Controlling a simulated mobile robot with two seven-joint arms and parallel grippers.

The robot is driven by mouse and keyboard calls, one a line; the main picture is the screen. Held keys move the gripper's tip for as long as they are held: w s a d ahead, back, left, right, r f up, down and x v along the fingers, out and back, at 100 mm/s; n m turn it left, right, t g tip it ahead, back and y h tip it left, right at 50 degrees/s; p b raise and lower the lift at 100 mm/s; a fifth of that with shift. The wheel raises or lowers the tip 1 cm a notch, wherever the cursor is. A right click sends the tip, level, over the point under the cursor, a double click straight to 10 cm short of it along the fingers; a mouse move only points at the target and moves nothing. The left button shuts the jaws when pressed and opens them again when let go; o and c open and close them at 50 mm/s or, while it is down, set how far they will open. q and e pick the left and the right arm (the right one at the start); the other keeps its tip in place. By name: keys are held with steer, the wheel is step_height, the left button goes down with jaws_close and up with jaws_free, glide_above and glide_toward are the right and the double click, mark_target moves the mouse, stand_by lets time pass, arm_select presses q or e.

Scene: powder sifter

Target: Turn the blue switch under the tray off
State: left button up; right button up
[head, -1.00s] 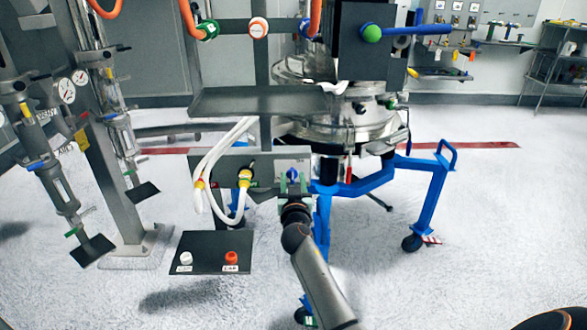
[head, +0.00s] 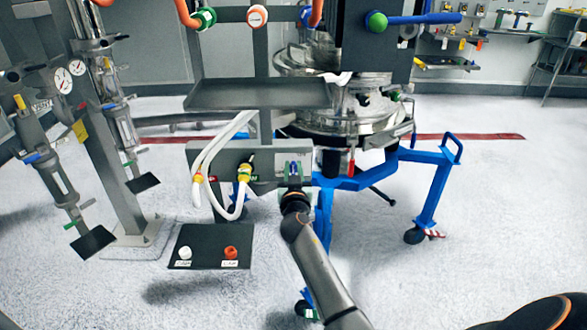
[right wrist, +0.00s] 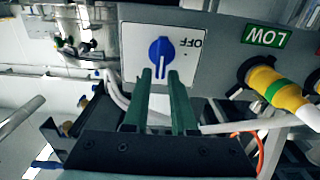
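The blue switch (right wrist: 161,50) is a round knob on a white plate (right wrist: 133,67) on the grey box (head: 225,158) under the dark tray (head: 258,97). An upside-down OFF label (right wrist: 190,42) is to the knob's right in the right wrist view. My right gripper (right wrist: 161,75) has two green fingers, apart, at the knob's lower part, with blue showing between the tips; contact is unclear. My left gripper is not in view.
Yellow hose fittings (head: 244,173) with white hoses (head: 205,165) sit left of the switch. A lower plate (head: 209,247) carries a white and an orange button. A blue wheeled frame (head: 375,180) stands at right. Open floor lies in front.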

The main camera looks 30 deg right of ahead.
jaws_close()
